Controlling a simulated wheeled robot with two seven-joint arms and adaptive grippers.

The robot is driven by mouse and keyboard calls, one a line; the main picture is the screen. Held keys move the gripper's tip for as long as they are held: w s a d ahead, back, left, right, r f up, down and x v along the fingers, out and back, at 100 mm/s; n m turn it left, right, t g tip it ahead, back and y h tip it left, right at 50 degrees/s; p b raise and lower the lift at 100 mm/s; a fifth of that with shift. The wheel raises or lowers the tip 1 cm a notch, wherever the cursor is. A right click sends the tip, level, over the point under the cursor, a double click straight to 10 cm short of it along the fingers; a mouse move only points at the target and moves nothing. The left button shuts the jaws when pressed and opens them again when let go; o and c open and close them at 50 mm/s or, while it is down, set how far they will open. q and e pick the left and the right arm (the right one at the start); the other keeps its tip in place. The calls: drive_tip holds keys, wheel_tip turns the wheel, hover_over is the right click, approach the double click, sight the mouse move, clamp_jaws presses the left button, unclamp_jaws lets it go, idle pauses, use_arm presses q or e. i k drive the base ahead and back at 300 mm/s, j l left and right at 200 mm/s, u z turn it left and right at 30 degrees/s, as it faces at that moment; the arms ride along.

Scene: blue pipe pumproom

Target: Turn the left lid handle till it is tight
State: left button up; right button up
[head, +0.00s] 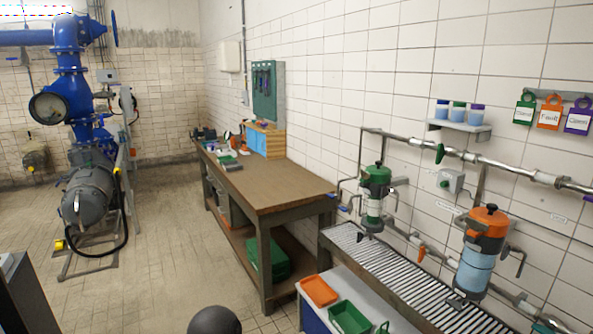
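Two filter housings are mounted along the pipework at the right wall. The left housing (373,208) has a green lid (375,178) with a small knob-like top and dark parts at its right side. Its lid handle is too small to make out clearly, and I cannot tell how tight it is. The right housing (474,272) has a blue-white body and an orange lid (488,218). Both housings stand upright above a grated drain bench. Neither of my grippers is in view.
The grated bench (395,279) runs below the housings. In front are an orange tray (319,291) and a green tray (349,318) on a low surface. A wooden workbench (275,187) stands left of them. Open floor (165,270) lies at the left, before blue pump pipework (70,85).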

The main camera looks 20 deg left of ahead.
sight(366, 175)
drive_tip(key=u, duration=0.25)
drive_tip(key=i+j+z, duration=0.1)
drive_tip(key=i+j, duration=0.25)
drive_tip(key=i+j+z, duration=0.15)
drive_tip(key=i+j, duration=0.2)
drive_tip(key=i+j+z, duration=0.1)
drive_tip(key=i+j, duration=0.2)
drive_tip(key=j, duration=0.2)
drive_tip(key=i+j+z, duration=0.15)
drive_tip(key=i+j, duration=0.2)
drive_tip(key=j, duration=0.1)
